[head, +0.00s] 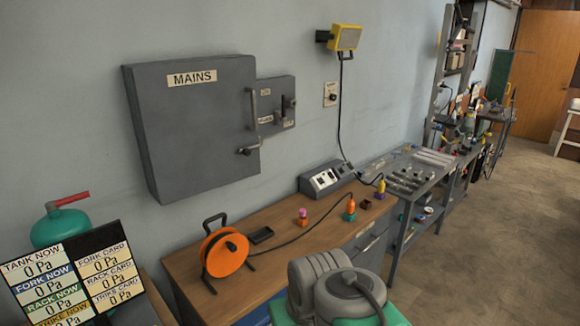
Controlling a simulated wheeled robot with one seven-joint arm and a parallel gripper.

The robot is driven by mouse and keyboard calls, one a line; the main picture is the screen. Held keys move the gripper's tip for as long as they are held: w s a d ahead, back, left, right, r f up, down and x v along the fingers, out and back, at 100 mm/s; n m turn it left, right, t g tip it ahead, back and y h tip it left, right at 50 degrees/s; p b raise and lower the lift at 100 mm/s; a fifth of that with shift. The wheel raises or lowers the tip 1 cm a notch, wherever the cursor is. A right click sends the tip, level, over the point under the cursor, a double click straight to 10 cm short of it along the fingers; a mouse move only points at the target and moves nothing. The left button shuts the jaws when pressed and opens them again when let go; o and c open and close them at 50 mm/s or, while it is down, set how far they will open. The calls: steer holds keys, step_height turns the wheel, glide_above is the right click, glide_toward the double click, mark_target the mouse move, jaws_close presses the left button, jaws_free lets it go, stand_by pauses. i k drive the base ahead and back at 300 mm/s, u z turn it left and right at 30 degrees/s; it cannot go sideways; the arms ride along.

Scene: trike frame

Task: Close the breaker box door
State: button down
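A grey metal breaker box (190,120) labelled MAINS is fixed to the wall at upper left in the head view. Its grey door covers the front, with an upright bar handle (252,108) and a small dark lever (248,150) near the right edge. The inside of the box is hidden. I cannot tell whether the door is fully shut or slightly ajar. My gripper is not in view, and nothing is seen touching the door.
A wooden workbench (185,265) stands below the box, with an orange cable reel (222,253) and a grey control unit (327,178). A smaller switch box (277,104) adjoins at right. A green tank (60,228) and pressure cards (75,280) stand at lower left. Floor at right is clear.

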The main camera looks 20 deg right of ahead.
mark_target(197, 116)
steer(key=z, duration=0.05)
steer(key=i, duration=0.75)
steer(key=u, duration=0.65)
steer(key=i, duration=0.4)
steer(key=u, duration=0.4)
